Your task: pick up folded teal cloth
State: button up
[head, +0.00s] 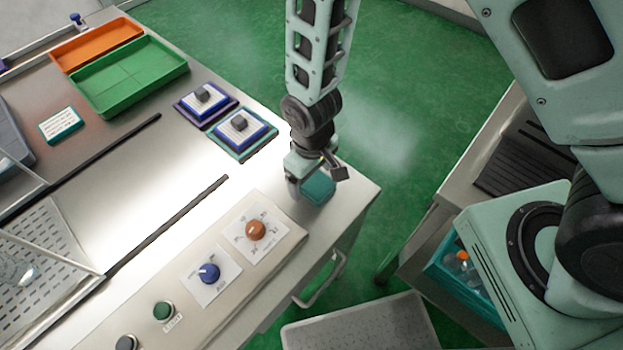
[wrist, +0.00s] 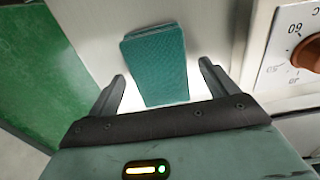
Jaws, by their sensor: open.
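The folded teal cloth (head: 318,189) lies near the right corner of the steel worktop, partly hidden behind my gripper in the head view. In the wrist view the cloth (wrist: 155,62) is a flat rectangle on the pale surface, ahead of my gripper and between the lines of its two fingers. My gripper (wrist: 162,85) is open, with one finger on each side of the cloth's near part and a gap on both sides. Nothing is held. In the head view my gripper (head: 318,175) is just above the cloth; its fingertips are hard to make out.
A control panel with an orange knob (head: 256,230) and a blue knob (head: 209,272) stands close beside the cloth. Two blue-framed blocks (head: 240,131) sit behind. Green (head: 130,78) and orange (head: 97,45) trays are at the back left. The worktop edge drops to green floor.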

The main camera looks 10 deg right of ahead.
aim_at(312, 179)
jog(key=c, duration=1.1)
jog(key=shift+o, duration=0.2)
jog(key=shift+r, duration=0.1)
notch_tip(312, 179, up, 10)
jog(key=b, duration=0.1)
